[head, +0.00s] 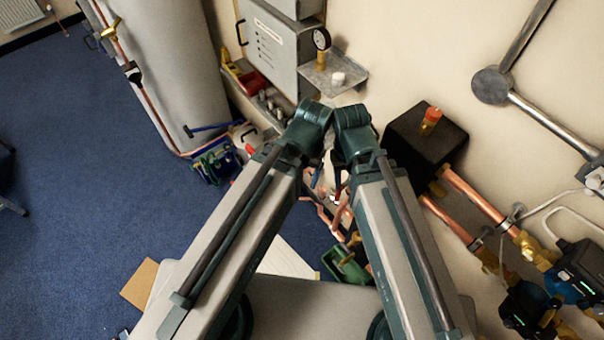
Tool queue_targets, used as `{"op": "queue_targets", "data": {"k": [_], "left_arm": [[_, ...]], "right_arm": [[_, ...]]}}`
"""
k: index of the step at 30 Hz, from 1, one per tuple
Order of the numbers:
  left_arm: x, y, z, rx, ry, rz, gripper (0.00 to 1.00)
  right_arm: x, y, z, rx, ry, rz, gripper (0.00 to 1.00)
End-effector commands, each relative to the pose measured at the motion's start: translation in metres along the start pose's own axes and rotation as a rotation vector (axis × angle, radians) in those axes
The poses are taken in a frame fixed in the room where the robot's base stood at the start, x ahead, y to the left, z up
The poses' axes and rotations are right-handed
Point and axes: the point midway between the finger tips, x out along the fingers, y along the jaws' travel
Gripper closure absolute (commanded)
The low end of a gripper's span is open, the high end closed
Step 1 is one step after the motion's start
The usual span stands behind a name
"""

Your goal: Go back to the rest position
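My two arms come up from the bottom edge of the head view and lean together near the middle, their green-grey joints close side by side. I cannot make out either gripper; both seem hidden behind or below the arm links. Copper pipework (334,222) shows partly in the gap between the arms, with small dark and red parts above it that I cannot identify. A green vise-like tool (345,264) with a brass-coloured part lies below it, partly covered by my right arm.
A black box (424,146) with copper pipes (470,194) is on the wall at right, near my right arm. A grey cabinet (279,48) and gauge shelf (336,76) are at top. A large cylinder (172,62) stands upper left. Blue carpet (80,190) is mostly clear.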

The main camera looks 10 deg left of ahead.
Motion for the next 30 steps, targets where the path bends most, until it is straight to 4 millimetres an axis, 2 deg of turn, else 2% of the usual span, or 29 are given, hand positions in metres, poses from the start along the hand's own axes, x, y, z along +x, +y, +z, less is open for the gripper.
{"op": "queue_targets", "data": {"k": [4,8,15,18,21,30], "left_arm": [[0.005,0.001,-0.001,-0.001,0.001,0.001,0.25],[0.023,0.002,-0.002,0.000,0.001,0.001,0.25],[0.082,0.008,-0.005,0.006,0.002,0.000,0.25],[0.100,0.009,-0.006,0.008,0.002,0.000,0.25],[0.105,0.010,-0.007,0.010,0.002,0.000,0.25],[0.101,0.009,-0.007,0.010,0.002,0.000,0.25]], "right_arm": [[0.005,0.000,0.000,0.000,0.000,0.000,0.50],[0.023,-0.002,-0.001,-0.002,0.000,0.000,0.50],[0.082,-0.007,-0.005,-0.008,0.000,0.002,0.50],[0.100,-0.009,-0.006,-0.011,0.000,0.002,0.50],[0.105,-0.009,-0.006,-0.013,0.000,0.003,0.50],[0.101,-0.009,-0.006,-0.013,0.000,0.003,0.50]]}}
